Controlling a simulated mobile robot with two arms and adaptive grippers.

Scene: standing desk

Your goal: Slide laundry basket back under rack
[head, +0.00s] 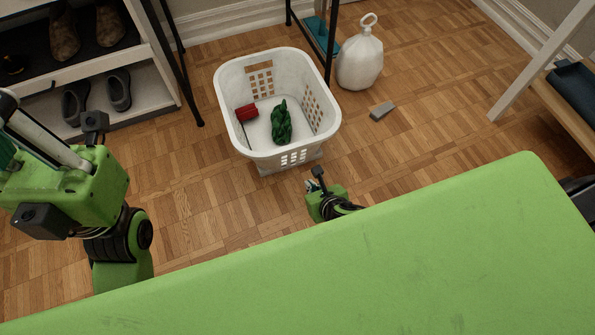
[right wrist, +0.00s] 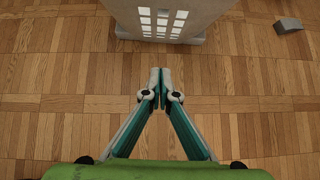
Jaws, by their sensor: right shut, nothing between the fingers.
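The basket's front juts out from the legs. My right gripper (head: 312,185) is shut and empty, just in front of the basket and apart from it. In the right wrist view its fingertips (right wrist: 160,80) are together below the basket's slotted wall (right wrist: 185,10). My left gripper (head: 40,140) is partly cut off at the left edge.
A white jug (head: 360,62) and a small grey block (head: 382,111) are right of the basket. A shoe shelf (head: 150,95) with several shoes is at the upper left. A wooden bench (head: 565,115) is at the right.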

